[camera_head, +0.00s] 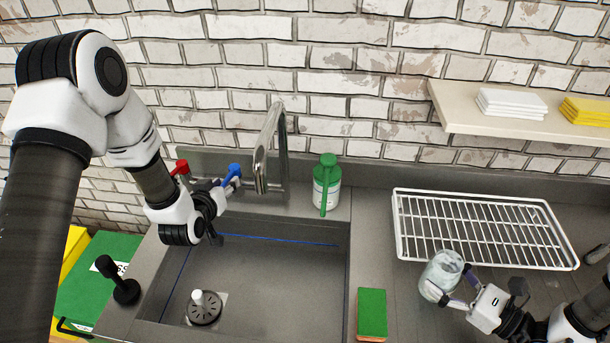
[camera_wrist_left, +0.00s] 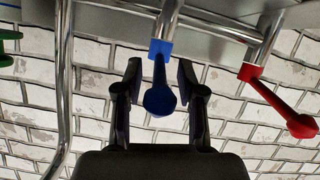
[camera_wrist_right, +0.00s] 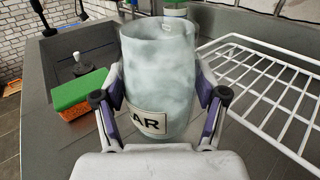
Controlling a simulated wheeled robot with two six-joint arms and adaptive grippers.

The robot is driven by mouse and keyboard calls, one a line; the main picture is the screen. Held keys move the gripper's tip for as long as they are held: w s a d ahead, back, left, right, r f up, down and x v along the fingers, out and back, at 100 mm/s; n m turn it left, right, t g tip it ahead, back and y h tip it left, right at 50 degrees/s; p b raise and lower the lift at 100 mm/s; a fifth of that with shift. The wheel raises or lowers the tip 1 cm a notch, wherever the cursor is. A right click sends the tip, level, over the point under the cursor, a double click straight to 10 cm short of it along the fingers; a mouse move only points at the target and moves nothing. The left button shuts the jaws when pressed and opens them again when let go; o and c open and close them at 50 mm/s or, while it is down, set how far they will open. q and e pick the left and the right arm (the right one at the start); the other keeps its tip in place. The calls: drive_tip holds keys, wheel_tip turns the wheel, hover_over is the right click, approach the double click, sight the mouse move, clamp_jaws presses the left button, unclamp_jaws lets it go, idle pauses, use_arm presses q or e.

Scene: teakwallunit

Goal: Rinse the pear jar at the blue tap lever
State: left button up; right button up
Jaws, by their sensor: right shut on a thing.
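The jar (camera_head: 441,275) is clouded glass and stands upright at the counter right of the sink. In the right wrist view the jar (camera_wrist_right: 160,75) shows a label ending in "AR"; the rest of the label is hidden. My right gripper (camera_head: 453,289) is shut on the jar's sides. The blue tap lever (camera_head: 233,171) is on the tap behind the sink, with the red lever (camera_head: 180,168) to its left. My left gripper (camera_wrist_left: 159,88) is open, with its fingers on either side of the blue lever (camera_wrist_left: 160,90); contact cannot be told.
The sink basin (camera_head: 270,275) lies under the steel spout (camera_head: 262,165), with a drain plug (camera_head: 198,297) inside. A green bottle (camera_head: 327,185) stands behind the sink. A sponge (camera_head: 371,312) lies between sink and jar. A white wire rack (camera_head: 480,228) lies behind the jar.

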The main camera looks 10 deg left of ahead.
use_arm(q)
clamp_jaws()
drive_tip(key=shift+d+f+n+y+b, duration=0.1)
drive_tip(key=shift+d+n+y+b, duration=0.55)
drive_tip(key=shift+y, duration=0.35)
drive_tip(key=shift+a, duration=0.15)
unclamp_jaws()
